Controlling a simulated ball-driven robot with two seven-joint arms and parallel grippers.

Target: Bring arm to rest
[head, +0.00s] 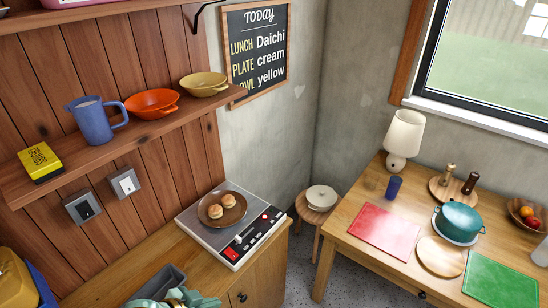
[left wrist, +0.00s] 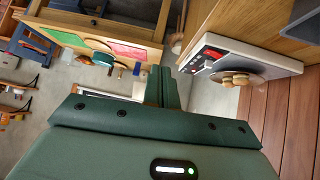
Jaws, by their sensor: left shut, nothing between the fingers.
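My left gripper (head: 180,297) is a green shape at the bottom edge of the head view, partly cut off, in front of the wooden counter. In the left wrist view its two dark green fingers (left wrist: 160,72) are together with nothing between them. The fingers point out over the floor, between the counter with the scale-like device and the table. My right gripper is in neither view.
A device (head: 235,222) bears a brown plate with buns (head: 222,208) on the counter; a grey tray (head: 160,284) is beside my gripper. The table (head: 345,252) bears a red mat (head: 384,232), green mat (head: 500,282) and lamp (head: 404,135).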

